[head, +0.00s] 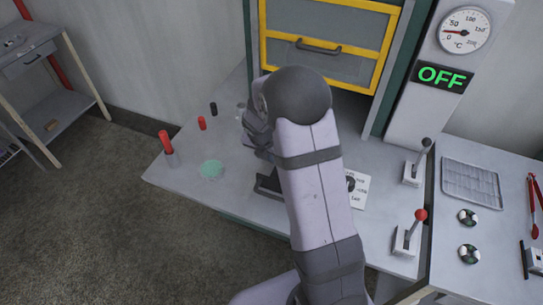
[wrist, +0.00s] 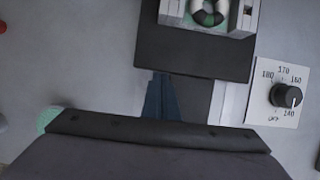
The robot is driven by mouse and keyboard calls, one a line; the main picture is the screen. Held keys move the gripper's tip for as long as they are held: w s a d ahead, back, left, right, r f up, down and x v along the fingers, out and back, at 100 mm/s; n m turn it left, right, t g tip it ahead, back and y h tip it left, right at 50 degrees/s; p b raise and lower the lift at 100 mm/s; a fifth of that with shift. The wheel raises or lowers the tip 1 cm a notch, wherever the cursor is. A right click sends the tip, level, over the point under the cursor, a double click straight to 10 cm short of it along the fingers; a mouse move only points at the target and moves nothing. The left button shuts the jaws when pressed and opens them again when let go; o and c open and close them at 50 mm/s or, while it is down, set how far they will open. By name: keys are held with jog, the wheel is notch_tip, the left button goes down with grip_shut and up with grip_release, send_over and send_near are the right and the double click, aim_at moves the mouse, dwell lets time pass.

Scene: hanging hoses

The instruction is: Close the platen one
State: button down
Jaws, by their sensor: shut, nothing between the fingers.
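No part is clearly marked as platen one. A dark flat plate (wrist: 195,52) carries a pale block (wrist: 207,18) with a black-and-white ring; my arm hides most of that spot in the head view. Two levers stand at the right of the bench: one with a black knob (head: 426,143) and one with a red knob (head: 421,215), both tilted up to the right. My gripper (wrist: 160,76) shows in the wrist view as dark fingers pressed together, empty, over or close by the plate's near edge. In the head view my arm hides the fingertips.
A yellow-framed panel (head: 333,42) with a handle stands behind. The display (head: 440,77) reads OFF below a temperature gauge (head: 464,31). A dial (wrist: 286,95) sits right of the plate. A green disc (head: 212,169) and small red and black pieces lie left. A wire rack (head: 471,184) lies right.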

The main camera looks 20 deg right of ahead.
jog(key=w+d+p, duration=0.3)
jog(key=d+p, duration=0.1)
jog(key=w+d+p, duration=0.1)
jog(key=w+p, duration=0.1)
jog(key=p, duration=0.1)
jog(key=shift+w+d+r, duration=0.3)
jog(key=shift+d+r, duration=0.05)
jog(key=shift+d, duration=0.05)
jog(key=w+d, duration=0.3)
jog(key=w+d+p, duration=0.1)
jog(key=w+d, duration=0.1)
jog(key=shift+w+d+f, duration=0.2)
jog(key=shift+w+f, duration=0.05)
jog(key=shift+f, duration=0.15)
jog(key=shift+w+d, duration=0.6)
jog(key=shift+a+r, duration=0.1)
